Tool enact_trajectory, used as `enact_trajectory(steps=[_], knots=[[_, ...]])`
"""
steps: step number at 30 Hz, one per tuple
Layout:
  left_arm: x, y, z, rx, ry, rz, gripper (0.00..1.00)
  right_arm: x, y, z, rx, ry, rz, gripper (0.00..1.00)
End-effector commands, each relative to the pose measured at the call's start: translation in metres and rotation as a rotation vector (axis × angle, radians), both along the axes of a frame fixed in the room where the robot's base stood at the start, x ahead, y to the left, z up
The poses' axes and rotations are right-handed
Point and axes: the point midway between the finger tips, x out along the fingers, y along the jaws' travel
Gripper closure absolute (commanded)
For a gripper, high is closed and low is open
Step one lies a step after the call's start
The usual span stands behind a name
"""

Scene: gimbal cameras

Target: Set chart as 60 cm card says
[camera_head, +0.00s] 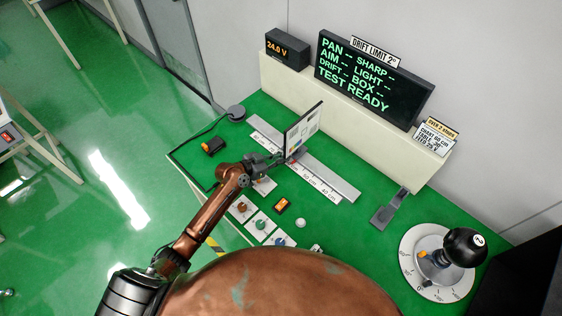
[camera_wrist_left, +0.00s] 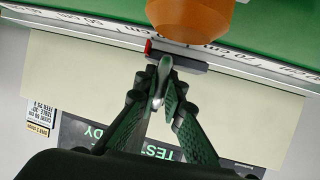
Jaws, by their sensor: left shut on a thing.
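The chart (camera_head: 301,130), a thin upright white panel with a dark edge, stands on the pale cm-marked rail (camera_head: 340,187) on the green bench. My left gripper (camera_head: 281,158) is at the chart's lower front. In the left wrist view its fingers (camera_wrist_left: 166,63) are shut on a dark bar (camera_wrist_left: 192,62) with a red end, beside the rail scale; this seems to be the chart's carriage. Which mark the chart stands at is not readable. The instruction card (camera_head: 433,139) leans at the bench's back right and mentions chart 60 cm; it also shows in the left wrist view (camera_wrist_left: 40,113). My right gripper is out of view.
A black display (camera_head: 373,78) reading TEST READY and a 24.0 V meter (camera_head: 287,48) stand on the back ledge. Knobs (camera_head: 260,224) and an orange switch (camera_head: 282,204) lie in front of the rail. A round dial with a black ball (camera_head: 465,247) stands at right.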

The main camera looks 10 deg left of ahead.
Motion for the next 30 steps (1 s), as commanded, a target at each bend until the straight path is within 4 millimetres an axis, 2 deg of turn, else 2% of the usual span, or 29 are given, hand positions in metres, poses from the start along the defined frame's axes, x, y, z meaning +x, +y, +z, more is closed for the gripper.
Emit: enact_trajectory(steps=[5, 6, 14, 24, 30], knots=[[0.0, 0.0, 0.0, 0.001, 0.002, 0.0, 1.0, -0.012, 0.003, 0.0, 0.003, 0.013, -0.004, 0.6], [0.0, 0.0, 0.0, 0.001, 0.002, 0.0, 0.91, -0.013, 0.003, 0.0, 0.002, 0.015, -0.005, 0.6], [-0.001, 0.002, 0.0, 0.001, 0.001, 0.003, 0.73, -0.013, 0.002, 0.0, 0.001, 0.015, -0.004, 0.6], [-0.004, 0.005, 0.002, 0.002, 0.0, 0.004, 0.73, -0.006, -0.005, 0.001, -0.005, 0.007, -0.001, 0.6], [-0.025, 0.024, 0.012, 0.005, 0.0, 0.004, 0.73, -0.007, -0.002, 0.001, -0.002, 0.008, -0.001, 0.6]])
